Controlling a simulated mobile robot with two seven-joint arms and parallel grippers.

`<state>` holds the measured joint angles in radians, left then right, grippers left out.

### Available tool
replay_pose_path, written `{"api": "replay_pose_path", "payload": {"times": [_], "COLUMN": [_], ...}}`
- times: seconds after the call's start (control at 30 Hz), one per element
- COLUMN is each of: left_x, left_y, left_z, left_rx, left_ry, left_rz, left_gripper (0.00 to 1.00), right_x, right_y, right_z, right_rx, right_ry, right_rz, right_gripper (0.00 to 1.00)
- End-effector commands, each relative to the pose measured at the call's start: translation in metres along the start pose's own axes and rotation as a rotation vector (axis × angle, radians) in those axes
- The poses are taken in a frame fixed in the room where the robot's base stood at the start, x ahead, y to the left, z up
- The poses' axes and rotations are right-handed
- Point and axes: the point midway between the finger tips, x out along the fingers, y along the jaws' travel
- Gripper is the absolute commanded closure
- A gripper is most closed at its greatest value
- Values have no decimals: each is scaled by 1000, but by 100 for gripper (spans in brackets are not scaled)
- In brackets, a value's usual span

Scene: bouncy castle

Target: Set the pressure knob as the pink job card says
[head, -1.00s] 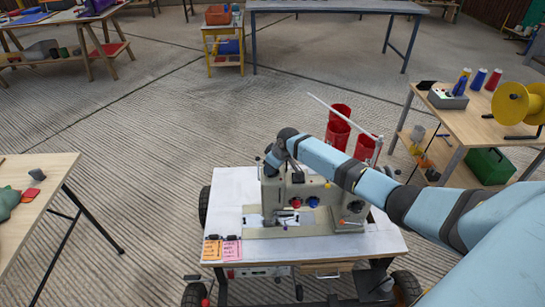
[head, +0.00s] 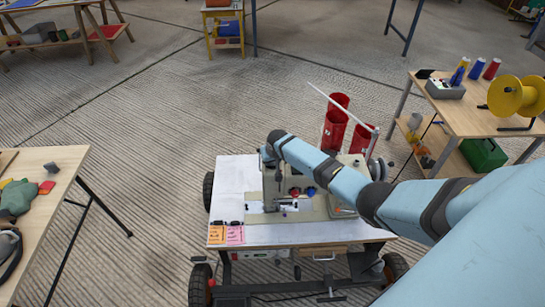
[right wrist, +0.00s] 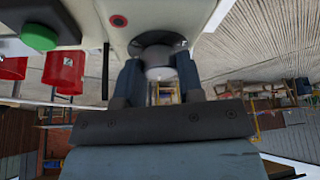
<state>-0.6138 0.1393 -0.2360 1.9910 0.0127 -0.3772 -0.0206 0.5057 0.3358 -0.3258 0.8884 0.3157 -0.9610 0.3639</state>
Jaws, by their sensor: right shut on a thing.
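The beige sewing machine (head: 317,208) stands on a white-topped cart (head: 290,236). The pink job card (head: 235,234) is clipped at the cart's front left; its writing is too small to read. In the head view, my right arm hides the knob and the gripper's tips. My left gripper is not in view.
Red and blue knobs (head: 309,191) are on the machine's front. Wooden tables stand left (head: 62,162) and right (head: 460,116), with open floor between.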

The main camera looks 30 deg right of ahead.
Motion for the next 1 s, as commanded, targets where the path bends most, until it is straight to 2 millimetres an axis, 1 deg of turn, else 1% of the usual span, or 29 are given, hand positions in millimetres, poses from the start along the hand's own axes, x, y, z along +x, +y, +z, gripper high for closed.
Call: {"api": "replay_pose_path", "payload": {"times": [0.13,0.47,0.5,0.57,0.6,0.87,1.0], "left_x": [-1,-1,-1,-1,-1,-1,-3], "left_y": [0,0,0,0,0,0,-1], "left_z": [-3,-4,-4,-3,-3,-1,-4], "left_rx": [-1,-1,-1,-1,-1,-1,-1], "left_ry": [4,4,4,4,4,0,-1], "left_rz": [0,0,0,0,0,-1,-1], "left_gripper": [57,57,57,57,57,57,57], "right_x": [0,0,0,0,0,-1,-11], "right_y": [-1,-1,-1,0,0,0,0], "right_z": [0,0,0,0,0,0,0], "right_rx": [10,11,10,10,10,10,10], "right_ry": [1,1,1,1,1,1,0], "right_rz": [3,3,3,3,3,4,4], "right_gripper": [89,89,56,42,40,40,40]}}
